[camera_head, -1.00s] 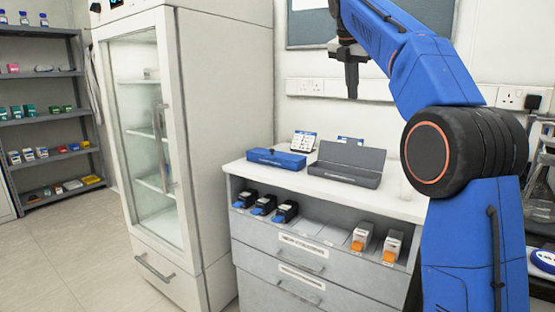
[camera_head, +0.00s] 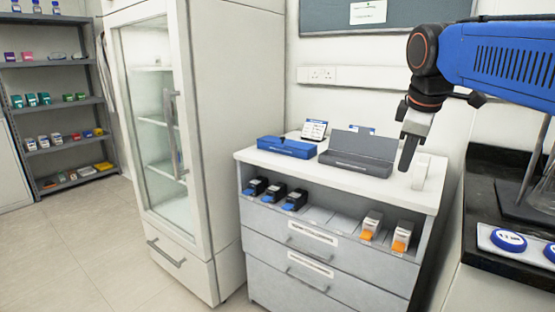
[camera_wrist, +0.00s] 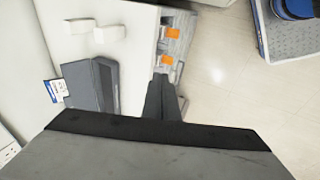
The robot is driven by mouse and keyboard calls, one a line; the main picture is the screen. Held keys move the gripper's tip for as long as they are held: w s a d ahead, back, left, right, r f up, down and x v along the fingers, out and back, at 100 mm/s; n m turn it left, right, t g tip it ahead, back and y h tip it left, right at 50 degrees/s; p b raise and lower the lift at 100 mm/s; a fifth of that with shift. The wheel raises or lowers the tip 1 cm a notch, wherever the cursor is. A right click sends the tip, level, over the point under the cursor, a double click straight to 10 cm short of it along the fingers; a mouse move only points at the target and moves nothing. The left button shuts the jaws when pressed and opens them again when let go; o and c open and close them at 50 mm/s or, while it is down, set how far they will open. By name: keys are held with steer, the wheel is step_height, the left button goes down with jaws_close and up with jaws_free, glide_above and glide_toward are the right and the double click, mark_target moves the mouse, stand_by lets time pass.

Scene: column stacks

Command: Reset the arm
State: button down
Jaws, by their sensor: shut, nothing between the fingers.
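My blue arm reaches in from the right in the head view. My gripper (camera_head: 407,156) points down over the right end of the white cabinet top (camera_head: 420,197). Its fingers are shut and hold nothing. In the wrist view the closed fingers (camera_wrist: 162,88) show above the cabinet's front edge. A small white block (camera_head: 420,172) stands on the cabinet top just right of the fingertips. In the wrist view two white blocks (camera_wrist: 110,33) lie on the top.
A blue case (camera_head: 287,147) and a grey case (camera_head: 358,152) sit on the cabinet top. A glass-door fridge (camera_head: 160,130) stands left. The floor (camera_head: 85,240) at left is clear.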

steer(key=s+f+m, duration=0.5)
steer(key=s+f, duration=0.5)
steer(key=f, duration=0.3)
steer(key=s+f+m+y, duration=0.1)
steer(key=s+f+m, duration=0.5)
steer(key=s+f, duration=0.5)
step_height(320, 180, down, 2)
steer(key=shift+a+f, duration=0.1)
steer(key=shift+a, duration=0.1)
